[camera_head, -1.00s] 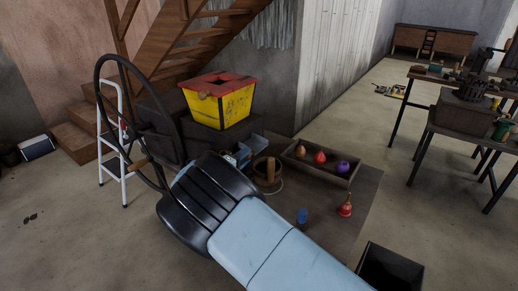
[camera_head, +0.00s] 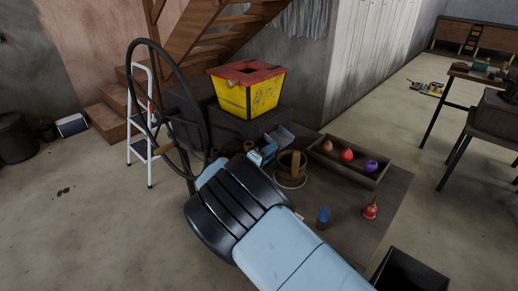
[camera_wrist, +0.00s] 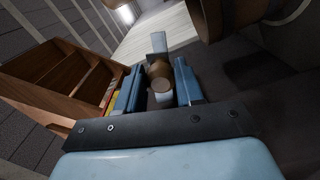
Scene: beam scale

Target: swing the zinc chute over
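A pale grey-blue metal piece, seemingly the zinc chute (camera_head: 279,137), shows below the yellow hopper (camera_head: 250,95) in the head view, partly hidden by my arm. My gripper (camera_head: 262,154) is close in front of it, largely hidden by my wrist there. In the wrist view, my gripper's two blue fingers (camera_wrist: 158,88) stand apart on either side of a brown wooden knob (camera_wrist: 160,72). Narrow gaps seem to show beside the knob; I see no clear grip on it. A pale grey plate (camera_wrist: 158,42) shows beyond the knob; I cannot tell whether it belongs to the chute.
A wooden bucket (camera_head: 291,168) stands right of my gripper. A tray (camera_head: 350,174) holds several coloured weights. A red weight (camera_head: 370,209) and a blue one (camera_head: 323,217) stand on the board. A large black wheel (camera_head: 130,95) and white stepladder (camera_head: 139,130) are left.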

